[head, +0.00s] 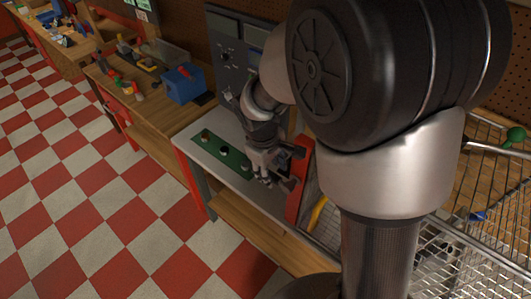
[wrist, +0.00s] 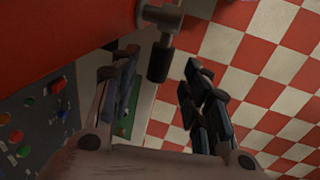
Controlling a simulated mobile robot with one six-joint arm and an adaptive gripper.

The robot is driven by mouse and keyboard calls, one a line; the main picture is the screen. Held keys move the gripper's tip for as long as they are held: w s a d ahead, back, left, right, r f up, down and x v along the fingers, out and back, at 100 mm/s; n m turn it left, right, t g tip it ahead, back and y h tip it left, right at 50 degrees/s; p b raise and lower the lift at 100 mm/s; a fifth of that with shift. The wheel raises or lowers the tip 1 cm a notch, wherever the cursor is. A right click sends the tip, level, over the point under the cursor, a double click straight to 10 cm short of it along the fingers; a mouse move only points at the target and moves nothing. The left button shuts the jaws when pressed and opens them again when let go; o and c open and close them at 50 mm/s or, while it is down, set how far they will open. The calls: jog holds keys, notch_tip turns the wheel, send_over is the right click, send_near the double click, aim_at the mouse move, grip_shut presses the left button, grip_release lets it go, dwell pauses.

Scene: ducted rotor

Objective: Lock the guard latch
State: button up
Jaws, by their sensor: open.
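The latch (wrist: 159,58) shows in the wrist view as a dark knob-ended lever on a grey mount at the edge of a red body (wrist: 60,30). My gripper (wrist: 162,78) is open, its two dark fingers on either side of the lever's lower end in the picture. I cannot tell whether either finger touches it. In the head view my gripper (head: 264,178) is over the bench, just left of the red housing (head: 304,182). The latch cannot be made out there, and my arm hides part of the housing.
A green board (head: 222,151) with several knobs lies on the grey bench left of my gripper. A control panel (head: 228,62) stands behind. Wire mesh (head: 325,230) is at the right. A blue box (head: 182,84) sits on the wooden bench. The checkered floor (head: 110,210) is clear.

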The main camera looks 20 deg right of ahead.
aim_at(273, 175)
jog(key=shift+w+d+f, duration=0.1)
jog(key=shift+d+f, duration=0.05)
jog(key=shift+f, duration=0.6)
jog(key=shift+w+d+f, duration=0.1)
jog(key=shift+f, duration=0.65)
jog(key=shift+c, duration=0.2)
grip_shut()
